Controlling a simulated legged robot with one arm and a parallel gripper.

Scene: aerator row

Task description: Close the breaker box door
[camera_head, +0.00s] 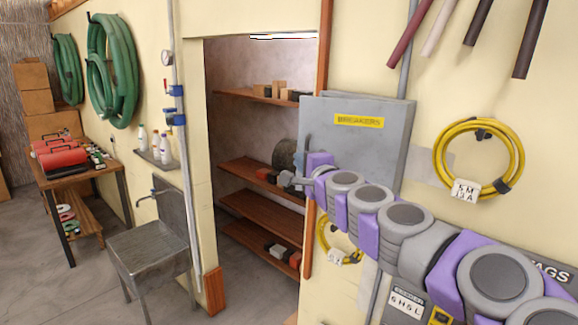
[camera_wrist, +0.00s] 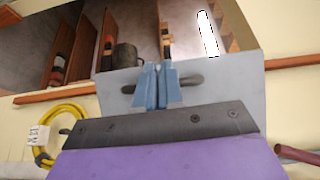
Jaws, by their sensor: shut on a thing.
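The grey breaker box (camera_head: 410,125) is on the cream wall right of the shelf alcove. Its door (camera_head: 350,150) has a yellow BREAKERS label and covers the front. The door also fills the middle of the wrist view (camera_wrist: 215,75). A dark handle (camera_wrist: 190,80) sticks out on both sides of my fingers there. My gripper (camera_wrist: 158,72) has its blue fingers shut on this handle. In the head view my gripper (camera_head: 292,181) is at the door's left edge, and my arm hides the box's lower part.
Left of the box, an alcove holds wooden shelves (camera_head: 255,165) with small items. A yellow cable coil (camera_head: 480,160) hangs to the right. A metal sink (camera_head: 150,245) and a wooden table (camera_head: 80,180) stand at left. Bare floor (camera_head: 90,280) shows at lower left.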

